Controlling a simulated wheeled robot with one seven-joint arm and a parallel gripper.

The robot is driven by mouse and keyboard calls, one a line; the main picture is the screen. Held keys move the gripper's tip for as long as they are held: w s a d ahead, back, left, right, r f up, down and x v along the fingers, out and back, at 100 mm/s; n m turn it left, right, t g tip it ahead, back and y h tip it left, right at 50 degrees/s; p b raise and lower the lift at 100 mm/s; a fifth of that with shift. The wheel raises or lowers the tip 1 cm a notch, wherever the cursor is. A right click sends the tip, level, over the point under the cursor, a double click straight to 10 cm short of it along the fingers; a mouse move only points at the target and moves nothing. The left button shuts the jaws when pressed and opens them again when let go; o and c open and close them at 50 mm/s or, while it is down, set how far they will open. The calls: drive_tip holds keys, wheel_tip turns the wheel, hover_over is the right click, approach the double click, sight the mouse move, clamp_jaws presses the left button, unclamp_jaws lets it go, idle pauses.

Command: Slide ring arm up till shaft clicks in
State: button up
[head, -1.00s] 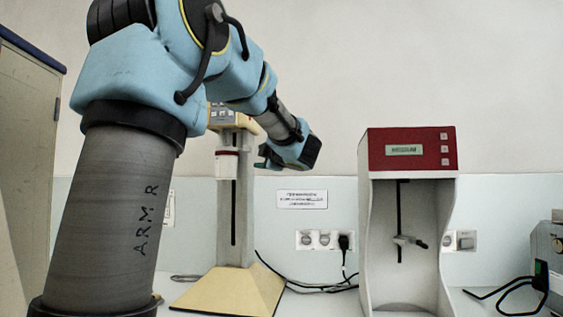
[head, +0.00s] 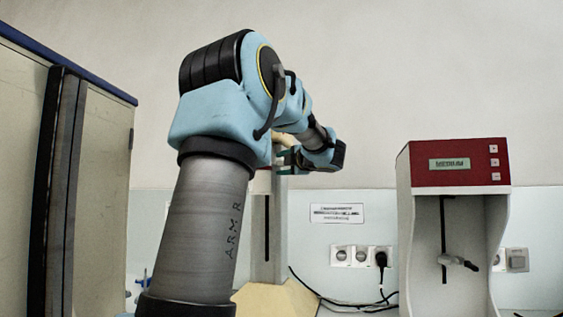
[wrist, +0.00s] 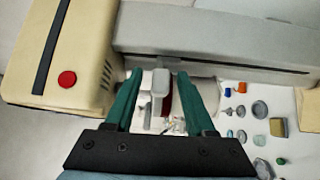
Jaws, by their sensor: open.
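The cream mill has a grey column with a dark slot (head: 267,228) and a pale yellow base (head: 285,298) in the head view. Its cream head with a red button (wrist: 67,79) fills the left of the wrist view. A pale grey piece, apparently the ring arm (wrist: 159,84), stands out from the column, with a dark red part beside it. My gripper (wrist: 162,76) is open, its green fingers on either side of this piece; contact is unclear. In the head view my gripper (head: 287,160) is at the upper column, and my arm hides much of the mill.
A red-topped machine (head: 459,163) with a rod and small clamp stands at the right. Wall sockets (head: 361,256) and a black cable lie between. A tall cabinet (head: 100,165) is at the left. Several small items (wrist: 258,110) lie on the surface in the wrist view.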

drive_tip(key=shift+w+a, duration=0.2)
clamp_jaws()
idle(0.4)
idle(1.0)
